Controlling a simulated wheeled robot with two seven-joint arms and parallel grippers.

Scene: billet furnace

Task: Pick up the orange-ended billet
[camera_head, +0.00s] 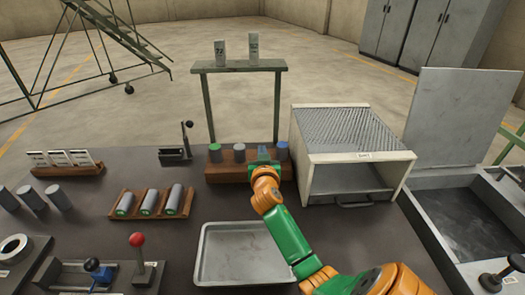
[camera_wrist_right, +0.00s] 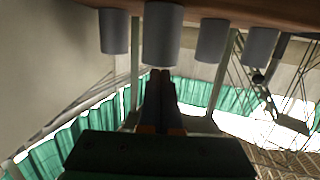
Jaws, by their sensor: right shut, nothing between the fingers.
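A wooden rack (camera_head: 225,172) near the far edge of the dark table holds upright grey billets in a row. One has a green top (camera_head: 214,148), one a pale grey-blue top (camera_head: 239,149) and one a blue top (camera_head: 282,147). No orange end shows; my right gripper (camera_head: 263,155) covers the place between the pale and blue ones. In the upside-down right wrist view, my right gripper (camera_wrist_right: 160,78) is shut and empty. Its tips point at a billet (camera_wrist_right: 162,35) and look very near it; I cannot tell if they touch. My left gripper is not in view.
A mesh-topped box (camera_head: 350,135) stands right of the rack. An empty metal tray (camera_head: 206,255) lies in front of it. A tilted rack (camera_head: 120,204) of green-ended billets is at left. A red-knobbed lever (camera_head: 137,240) stands at front left.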

